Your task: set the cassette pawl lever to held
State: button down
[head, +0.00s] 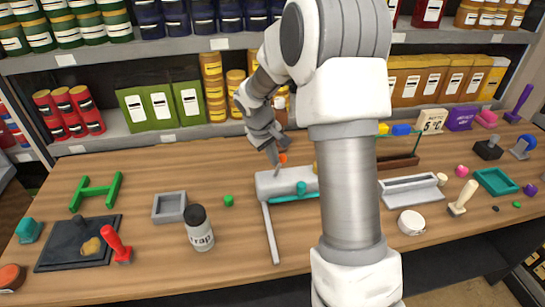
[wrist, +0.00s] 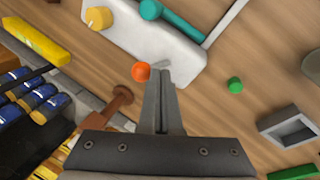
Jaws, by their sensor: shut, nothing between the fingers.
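A pale grey block-shaped device (head: 268,184) sits on the wooden bench; in the wrist view its pale body (wrist: 140,45) carries a yellow knob (wrist: 98,18) and a teal round-ended part (wrist: 150,9). A small lever with an orange ball knob (head: 283,158) stands at its edge; the knob also shows in the wrist view (wrist: 141,71). No label tells which part is the pawl lever. My gripper (head: 276,160) is shut and empty, its fingertips beside the orange knob; in the wrist view (wrist: 163,78) they overlap the small grey stem. I cannot tell whether they touch. My arm hides the device's right side.
A long grey bar (head: 270,235) reaches from the device toward the bench front. A white bottle (head: 199,232), a grey square tray (head: 169,207) and a green piece (head: 228,200) stand to the left. Shelves of cans and boxes (head: 161,106) line the back.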

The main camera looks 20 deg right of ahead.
jog(key=shift+d, duration=0.95)
jog(key=shift+w+a+f+b, duration=0.1)
jog(key=shift+w+a+b, duration=0.15)
jog(key=shift+a+b, duration=0.35)
